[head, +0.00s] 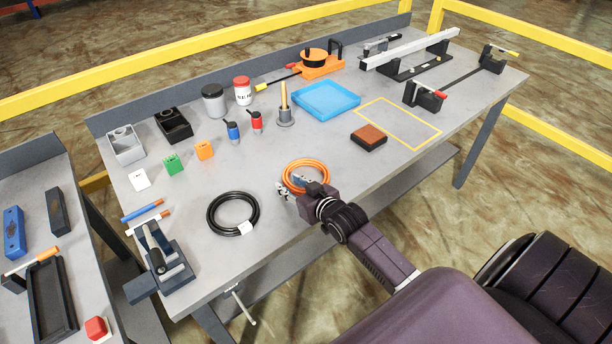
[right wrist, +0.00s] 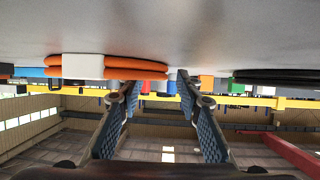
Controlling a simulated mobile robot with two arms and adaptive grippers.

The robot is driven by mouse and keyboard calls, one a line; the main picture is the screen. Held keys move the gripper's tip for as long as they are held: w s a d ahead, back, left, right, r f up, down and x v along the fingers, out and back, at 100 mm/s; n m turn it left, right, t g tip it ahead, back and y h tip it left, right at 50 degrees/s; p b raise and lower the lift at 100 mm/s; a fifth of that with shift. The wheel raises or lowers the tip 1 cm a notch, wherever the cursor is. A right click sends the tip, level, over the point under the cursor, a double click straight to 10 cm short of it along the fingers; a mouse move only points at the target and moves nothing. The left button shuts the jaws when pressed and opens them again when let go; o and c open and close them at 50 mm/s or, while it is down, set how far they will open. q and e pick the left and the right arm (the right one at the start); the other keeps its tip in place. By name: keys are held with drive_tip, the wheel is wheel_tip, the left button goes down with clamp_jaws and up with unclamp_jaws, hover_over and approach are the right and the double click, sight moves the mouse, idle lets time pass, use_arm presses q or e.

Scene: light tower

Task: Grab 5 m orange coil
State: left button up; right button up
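The orange coil (head: 306,163) lies flat on the grey workbench near its front edge, right of the black coil. My right gripper (head: 287,190) is at the coil's near-left edge, low over the bench. In the right wrist view, which is upside down, the two fingers (right wrist: 157,88) stand apart with a wide gap. The orange coil (right wrist: 120,71) with its white label (right wrist: 83,66) shows at upper left, and its end reaches into the gap between the fingertips. I cannot tell whether a finger touches it. My left gripper is not in view.
The black coil (head: 211,222) with a white tag lies to the left; it also shows in the right wrist view (right wrist: 280,76). A brown-topped block (head: 369,138) and a blue tray (head: 326,101) stand behind to the right. A clamp-like fixture (head: 168,262) stands at the front left.

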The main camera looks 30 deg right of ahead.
clamp_jaws()
idle(0.3)
idle(0.3)
